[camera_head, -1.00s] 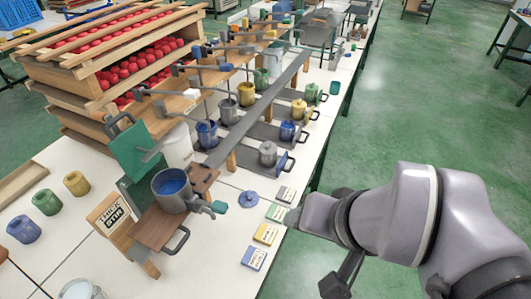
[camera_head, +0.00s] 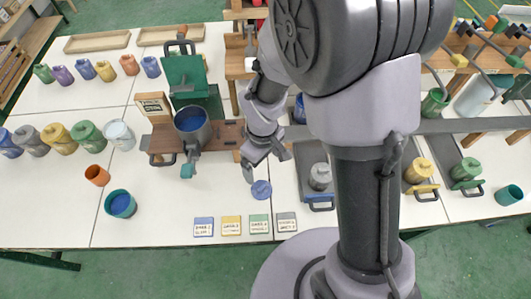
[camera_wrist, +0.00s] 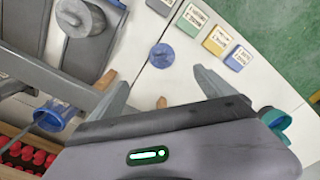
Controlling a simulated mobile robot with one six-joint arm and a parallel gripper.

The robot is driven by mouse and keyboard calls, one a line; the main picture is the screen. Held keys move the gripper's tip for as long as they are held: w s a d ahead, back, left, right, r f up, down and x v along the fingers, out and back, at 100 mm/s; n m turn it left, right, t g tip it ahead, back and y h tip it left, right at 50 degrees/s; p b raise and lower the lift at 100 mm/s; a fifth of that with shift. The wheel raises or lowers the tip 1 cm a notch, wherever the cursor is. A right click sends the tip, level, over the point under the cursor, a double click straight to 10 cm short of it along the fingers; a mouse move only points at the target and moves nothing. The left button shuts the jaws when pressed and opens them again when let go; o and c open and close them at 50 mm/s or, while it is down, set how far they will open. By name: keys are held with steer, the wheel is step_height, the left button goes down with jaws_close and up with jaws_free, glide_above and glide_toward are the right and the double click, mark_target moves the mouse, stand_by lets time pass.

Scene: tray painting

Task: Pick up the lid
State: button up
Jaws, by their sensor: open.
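The lid (camera_head: 261,190) is a small blue disc with a knob, lying flat on the white table just in front of my gripper (camera_head: 264,166). In the wrist view the lid (camera_wrist: 161,57) lies beyond and between the fingertips of my gripper (camera_wrist: 162,80). The jaws are open and empty, apart from the lid. One finger is partly hidden behind the wrist in the head view.
Several labelled cards (camera_head: 231,225) lie along the front edge, close to the lid. A pot of blue paint (camera_head: 191,125) stands on a wooden stand at left. A grey lidded pot (camera_head: 320,177) stands at right. Bare table surrounds the lid.

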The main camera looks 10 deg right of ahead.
steer(key=b, duration=0.4)
glide_above(261, 187)
step_height(261, 187, down, 12)
steer(key=shift+s+r, duration=0.1)
step_height(261, 187, down, 5)
steer(key=b, duration=0.2)
steer(key=shift+b, duration=0.4)
steer(key=c, duration=1.4)
